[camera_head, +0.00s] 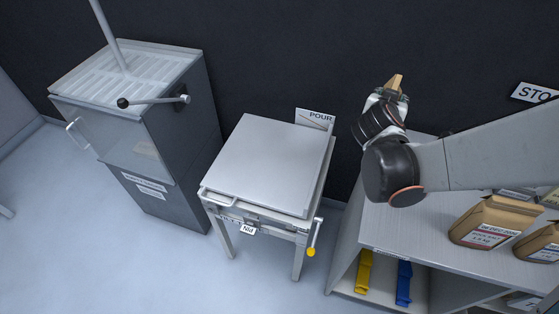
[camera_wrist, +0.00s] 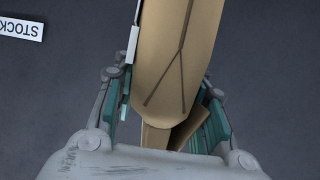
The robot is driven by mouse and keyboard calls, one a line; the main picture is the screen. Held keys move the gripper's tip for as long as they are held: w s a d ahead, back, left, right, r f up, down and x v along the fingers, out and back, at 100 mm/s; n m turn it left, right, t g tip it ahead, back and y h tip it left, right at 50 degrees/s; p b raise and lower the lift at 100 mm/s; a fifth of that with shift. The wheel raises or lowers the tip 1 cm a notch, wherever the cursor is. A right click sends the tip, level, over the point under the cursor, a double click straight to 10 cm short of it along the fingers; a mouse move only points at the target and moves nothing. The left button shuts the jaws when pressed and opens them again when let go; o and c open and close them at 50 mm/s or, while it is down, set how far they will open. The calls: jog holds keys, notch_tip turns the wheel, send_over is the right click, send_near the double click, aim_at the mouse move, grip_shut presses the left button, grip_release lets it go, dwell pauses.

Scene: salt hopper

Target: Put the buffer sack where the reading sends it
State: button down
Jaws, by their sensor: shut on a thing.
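My gripper (camera_head: 391,93) is raised above the far left end of the shelf unit. It is shut on a brown paper sack (camera_head: 396,81), mostly hidden by the gripper in the head view. In the wrist view the sack (camera_wrist: 178,60) sits between the two teal-padded fingers of my gripper (camera_wrist: 165,108), with a folded end and a white label edge at its left side. Its writing cannot be read. The hopper (camera_head: 270,165) in the middle has a flat grey lid that lies shut, a "POUR" sign behind it and a yellow-knobbed lever at its front right.
A grey cabinet (camera_head: 128,100) with a slatted top, clear front and black-knobbed lever stands left. The shelf unit (camera_head: 385,225) carries brown sacks (camera_head: 495,222) at right; a yellow item (camera_head: 364,272) and a blue item (camera_head: 403,283) lie below. A "STOCK" sign (camera_wrist: 20,28) hangs behind.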

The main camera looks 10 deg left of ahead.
jog(key=s+a+f+n+y+b, duration=0.1)
jog(key=s+a+n+y+b, duration=0.2)
jog(key=a, duration=2.6)
notch_tip(320, 180, down, 20)
jog(key=m+b, duration=0.1)
jog(key=b, duration=0.6)
jog(key=shift+s+a+t+h, duration=0.15)
jog(key=shift+s+t+h, duration=0.15)
jog(key=shift+h, duration=0.1)
jog(key=shift+f, duration=0.15)
jog(key=c, duration=1)
grip_release()
jog(key=p+v, duration=0.3)
jog(key=v, duration=0.9)
jog(key=shift+s+p, duration=0.1)
jog(key=shift+p, duration=0.25)
